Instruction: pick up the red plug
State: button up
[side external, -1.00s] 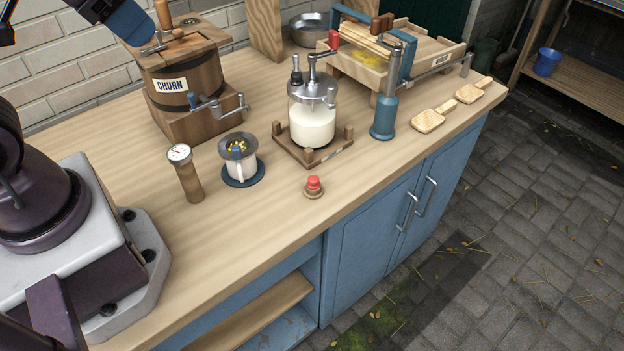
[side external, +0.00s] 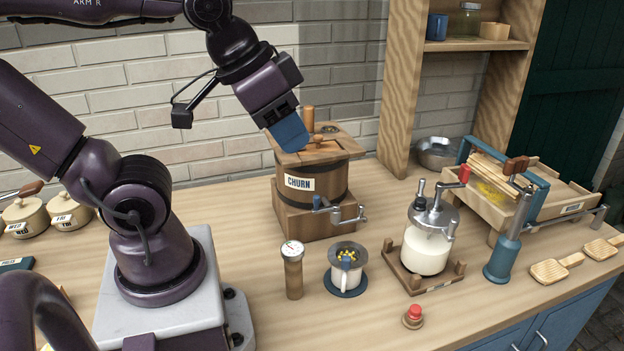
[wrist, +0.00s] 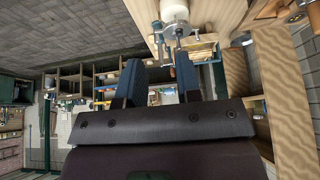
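The red plug (side external: 414,311) stands on the wooden counter near its front edge, on a small brown round base, in front of the glass milk jar. My gripper (side external: 292,134) is high at the back, by the left of the wooden churn's lid, well away from the plug. In the side view its blue fingers overlap one another, and I cannot tell whether they touch the churn. In the wrist view the two blue fingers of my gripper (wrist: 160,78) stand apart with nothing held between them. I cannot make out the plug in the wrist view.
The churn (side external: 318,185), a gauge post (side external: 292,272), a cup on a blue saucer (side external: 346,272) and the milk jar (side external: 428,248) stand behind the plug. A blue pump (side external: 503,256) and wooden paddles (side external: 552,270) are right. Counter beside the plug is clear.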

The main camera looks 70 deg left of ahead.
jog(key=shift+o, duration=0.5)
jog(key=o, duration=0.3)
